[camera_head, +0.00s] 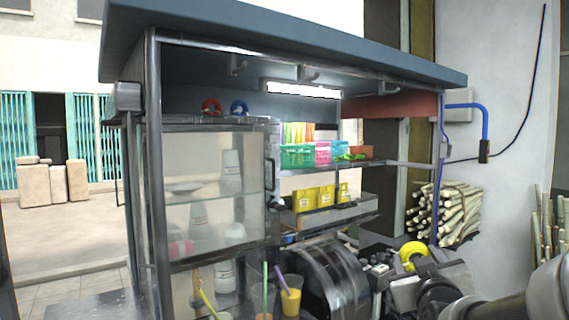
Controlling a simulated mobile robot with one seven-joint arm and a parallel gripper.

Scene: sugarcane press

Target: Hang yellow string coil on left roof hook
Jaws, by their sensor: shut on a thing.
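The yellow string coil (413,247) shows as a bright ring at the lower right, in front of the stacked cane. My gripper (409,266) is shut on its lower part; the fingers are small and partly hidden here. The left roof hook (237,66) is a grey hook under the roof at the upper left, and nothing hangs on it. The coil is well below and to the right of this hook, apart from it.
A middle hook (309,74) and a right hook (388,88) are also under the roof. Red (211,106) and blue (239,107) coils sit on the glass cabinet (212,190). Baskets (298,155) fill a shelf. Drinks cups (291,300) and the press wheel (330,280) stand below.

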